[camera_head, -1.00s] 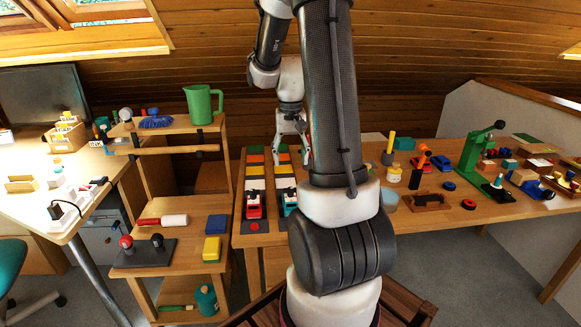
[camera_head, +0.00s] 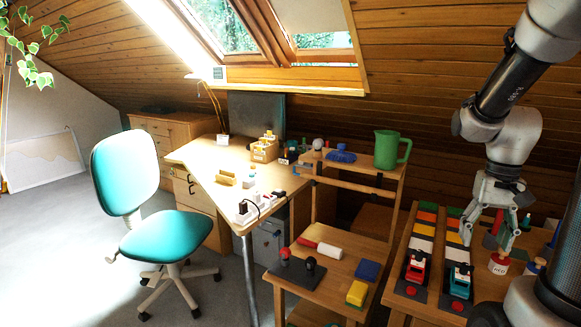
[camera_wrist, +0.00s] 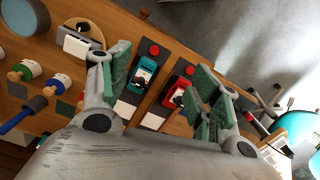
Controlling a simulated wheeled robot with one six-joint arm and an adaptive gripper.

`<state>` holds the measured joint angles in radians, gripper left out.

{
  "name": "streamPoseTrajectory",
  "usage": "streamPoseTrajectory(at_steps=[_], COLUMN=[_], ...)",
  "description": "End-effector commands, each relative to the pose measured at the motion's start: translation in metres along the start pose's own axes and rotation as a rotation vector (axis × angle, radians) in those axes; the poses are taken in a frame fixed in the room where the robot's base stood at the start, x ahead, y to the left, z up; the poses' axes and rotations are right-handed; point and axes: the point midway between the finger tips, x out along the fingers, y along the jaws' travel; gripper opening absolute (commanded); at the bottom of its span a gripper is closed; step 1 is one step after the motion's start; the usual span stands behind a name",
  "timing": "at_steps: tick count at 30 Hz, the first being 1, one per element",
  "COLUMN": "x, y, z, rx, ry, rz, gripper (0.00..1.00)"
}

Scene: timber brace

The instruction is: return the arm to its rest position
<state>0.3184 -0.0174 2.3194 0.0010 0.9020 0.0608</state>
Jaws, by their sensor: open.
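My arm comes in from the right of the head view, with my gripper (camera_head: 487,240) pointing down over the far part of the right-hand table. My gripper is open and empty. In the wrist view its green-padded fingers (camera_wrist: 160,78) stand wide apart. Beyond them are a teal toy car (camera_wrist: 143,76) and a red toy car (camera_wrist: 176,92) on dark strips. In the head view the red car (camera_head: 416,266) and teal car (camera_head: 459,277) sit at the front ends of the coloured strips, apart from my gripper.
A wooden shelf unit (camera_head: 342,290) with a green jug (camera_head: 391,149) stands left of the table. A desk (camera_head: 205,160) and a teal chair (camera_head: 167,235) are further left. A red-and-white pot (camera_head: 499,263) stands close right of the strips. Open floor lies at the left.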

Motion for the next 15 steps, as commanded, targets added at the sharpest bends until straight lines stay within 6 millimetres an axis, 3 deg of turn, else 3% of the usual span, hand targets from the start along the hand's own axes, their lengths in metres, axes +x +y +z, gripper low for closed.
streamPoseTrajectory(at_steps=[3,9,15], x=[-0.028,-0.061,-0.085], y=[-0.016,-0.037,-0.051], z=[0.037,0.094,0.12], rx=[-0.092,-0.241,-0.333], ry=[0.068,0.223,0.376], rz=[-0.002,-0.017,-0.048], gripper=[0.62,0.62,0.62])
